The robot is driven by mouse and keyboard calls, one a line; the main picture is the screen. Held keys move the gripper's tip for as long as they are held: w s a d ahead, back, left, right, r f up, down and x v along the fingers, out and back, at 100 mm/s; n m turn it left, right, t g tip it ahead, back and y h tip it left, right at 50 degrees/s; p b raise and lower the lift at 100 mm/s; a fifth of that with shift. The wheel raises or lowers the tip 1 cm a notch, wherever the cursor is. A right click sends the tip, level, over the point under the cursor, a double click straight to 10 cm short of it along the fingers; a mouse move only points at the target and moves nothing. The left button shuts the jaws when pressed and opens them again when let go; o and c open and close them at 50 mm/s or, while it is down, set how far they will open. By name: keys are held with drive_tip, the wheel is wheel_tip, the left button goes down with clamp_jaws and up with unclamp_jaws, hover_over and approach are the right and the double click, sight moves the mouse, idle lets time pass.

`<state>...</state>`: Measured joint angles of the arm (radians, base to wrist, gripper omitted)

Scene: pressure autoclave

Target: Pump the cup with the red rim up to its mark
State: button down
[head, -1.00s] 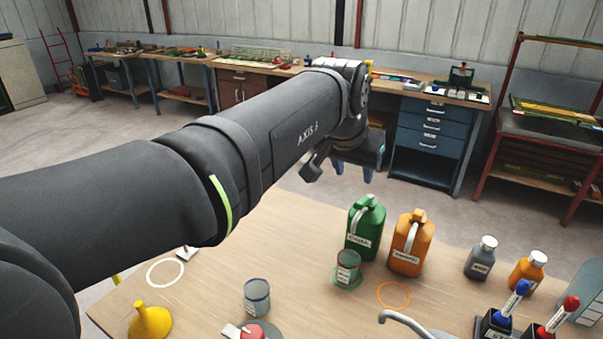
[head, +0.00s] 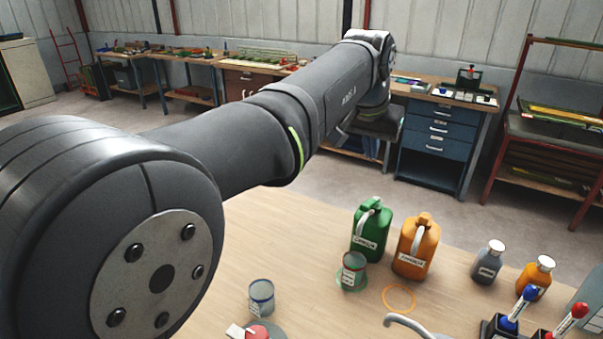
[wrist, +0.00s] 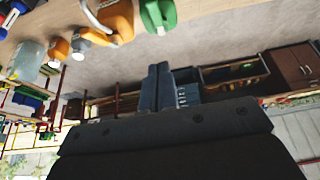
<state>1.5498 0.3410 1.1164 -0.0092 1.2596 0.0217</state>
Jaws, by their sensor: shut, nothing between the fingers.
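Two grey cups stand on the table in the head view. One cup (head: 353,270) with a label and what looks like a reddish rim is on a green ring, in front of the green jug (head: 371,230). The other cup (head: 262,297), with a bluish rim, is nearer and to the left. Fill marks are too small to read. Pumps with a blue handle (head: 524,301) and a red handle (head: 570,321) are at the lower right, partly cut off. My gripper (wrist: 158,84) is shut and empty in the wrist view, away from the cups. My arm hides it in the head view.
An orange jug (head: 415,246) stands beside the green one. A grey bottle (head: 487,264) and an orange bottle (head: 534,278) are to the right. An empty orange ring (head: 399,298) lies on the table. A red-topped object (head: 257,332) is at the front edge of view. Table left of the cups is bare.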

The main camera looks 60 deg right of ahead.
drive_tip(key=f, duration=0.1)
hover_over(369, 201)
drive_tip(key=f, duration=0.7)
drive_tip(key=shift+a+f, duration=0.35)
drive_tip(key=shift+f, duration=0.05)
drive_tip(key=f, duration=0.1)
drive_tip(key=a+f, duration=0.1)
drive_tip(key=f, duration=0.1)
drive_tip(key=shift+a+f, duration=0.15)
drive_tip(key=shift+f, duration=0.35)
